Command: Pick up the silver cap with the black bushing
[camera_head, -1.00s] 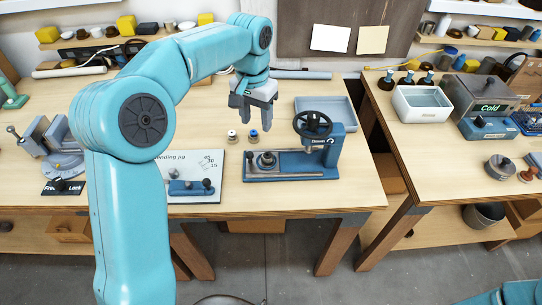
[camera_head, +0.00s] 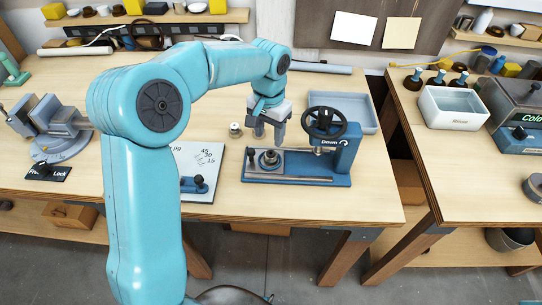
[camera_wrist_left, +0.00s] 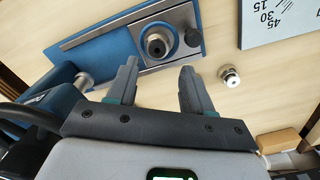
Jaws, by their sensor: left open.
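A small silver cap with a dark centre (camera_head: 235,129) stands on the bench between the jig board and the blue press. It also shows in the left wrist view (camera_wrist_left: 229,75), right of the fingers; its dark centre looks black, but it is small. A second cap, blue-topped earlier, does not show now; the left finger covers about that spot. My left gripper (camera_head: 269,132) is open, fingers down, right of the visible cap and near the press's back left side. In the wrist view nothing shows between its fingertips (camera_wrist_left: 158,77). My right gripper is out of view.
The blue press (camera_head: 300,180) with its black handwheel stands close right of the gripper. A blue-grey tray (camera_head: 362,112) is behind it. The jig board (camera_head: 205,160) lies front left. A vise (camera_head: 55,125) stands far left. Bare bench lies behind the visible cap.

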